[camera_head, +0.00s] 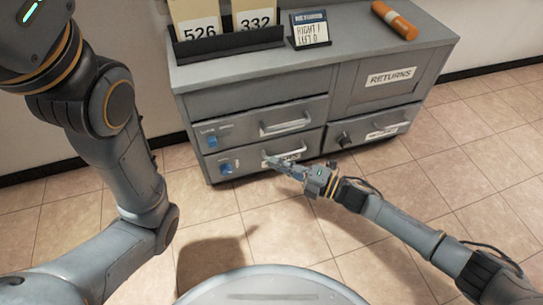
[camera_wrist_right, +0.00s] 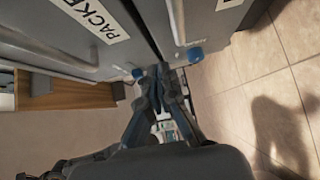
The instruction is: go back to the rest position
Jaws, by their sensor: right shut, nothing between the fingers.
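My right gripper (camera_head: 275,163) is at the lower left drawer (camera_head: 250,155) of the grey cabinet, close to the left end of its handle. Its fingers are together and hold nothing. In the right wrist view the closed fingers (camera_wrist_right: 161,72) point at the drawer fronts, between two blue knobs (camera_wrist_right: 195,55). I cannot tell whether the fingertips touch the drawer or handle. My left arm comes in at the left of the head view, bent; its gripper is out of view.
The cabinet top (camera_head: 340,45) bears an orange cylinder (camera_head: 395,20), a small sign (camera_head: 310,29) and a dark holder (camera_head: 229,42) with cards 526 and 332. A RETURNS compartment (camera_head: 376,83) is at the right. The tiled floor (camera_head: 480,160) is clear at right.

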